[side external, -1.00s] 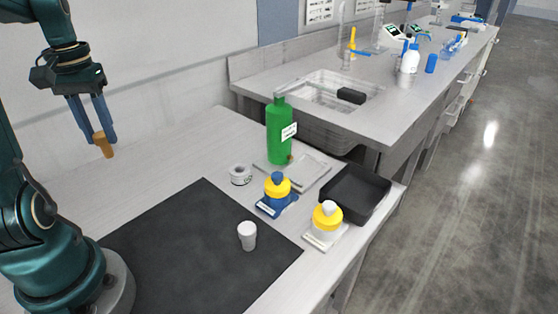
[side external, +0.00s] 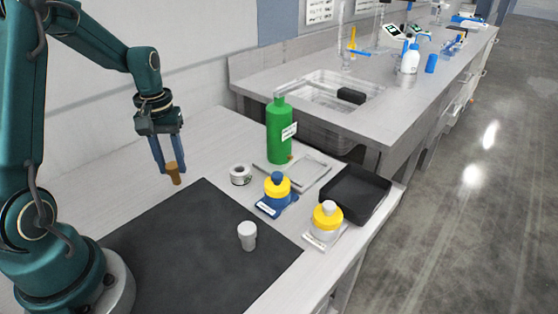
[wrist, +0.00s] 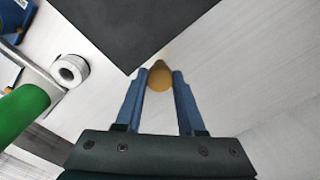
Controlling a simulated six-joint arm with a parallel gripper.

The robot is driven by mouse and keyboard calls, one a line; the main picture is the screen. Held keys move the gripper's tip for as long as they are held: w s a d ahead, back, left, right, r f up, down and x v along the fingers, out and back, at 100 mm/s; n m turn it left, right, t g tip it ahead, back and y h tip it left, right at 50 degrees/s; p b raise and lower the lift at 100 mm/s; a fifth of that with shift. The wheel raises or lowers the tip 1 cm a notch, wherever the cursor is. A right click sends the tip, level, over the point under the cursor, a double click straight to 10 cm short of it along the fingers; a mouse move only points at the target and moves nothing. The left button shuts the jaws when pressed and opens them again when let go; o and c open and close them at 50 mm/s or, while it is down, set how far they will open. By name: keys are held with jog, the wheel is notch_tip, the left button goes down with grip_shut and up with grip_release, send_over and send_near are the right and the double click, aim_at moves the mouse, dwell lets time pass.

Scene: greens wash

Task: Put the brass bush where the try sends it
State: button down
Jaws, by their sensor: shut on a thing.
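The brass bush (side external: 174,175) is a small brown-gold cylinder. My gripper (side external: 168,165) is shut on it and holds it in the air over the pale bench, near the far corner of the black mat. In the wrist view the bush (wrist: 160,77) sits between the two blue fingers of my gripper (wrist: 159,85). A yellow-topped piece on a blue base (side external: 275,192) and another on a white base (side external: 325,220) stand right of the mat. Their labels are too small to read.
A black mat (side external: 190,260) carries a white cup (side external: 247,236). A white ring-shaped roll (side external: 240,174), a green bottle (side external: 279,135), a grey tray (side external: 312,172) and a black bin (side external: 355,195) stand to the right. The bench left of the roll is clear.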

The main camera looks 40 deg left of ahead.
aim_at(172, 165)
jog(key=shift+f, duration=0.5)
jog(key=c, duration=0.5)
grip_release()
jog(key=shift+f, duration=0.15)
notch_tip(172, 165, up, 11)
jog(key=s+d+m+t, duration=0.1)
jog(key=s+d+m, duration=0.1)
jog(key=d, duration=0.3)
jog(key=s+d+r+m+t, duration=0.1)
jog(key=s+d+m+t, duration=0.1)
jog(key=d, duration=0.4)
jog(key=s+d+r+m+t, duration=0.1)
jog(key=s+d+m+t, duration=0.1)
jog(key=s+d+m, duration=0.2)
jog(key=shift+s+d+r, duration=0.2)
jog(key=shift+s+d, duration=0.05)
jog(key=shift+d, duration=0.4)
jog(key=shift+o, duration=0.4)
jog(key=shift+s+d+f+m+t, duration=0.25)
jog(key=shift+s+d+m+t, duration=0.1)
jog(key=shift+m, duration=0.15)
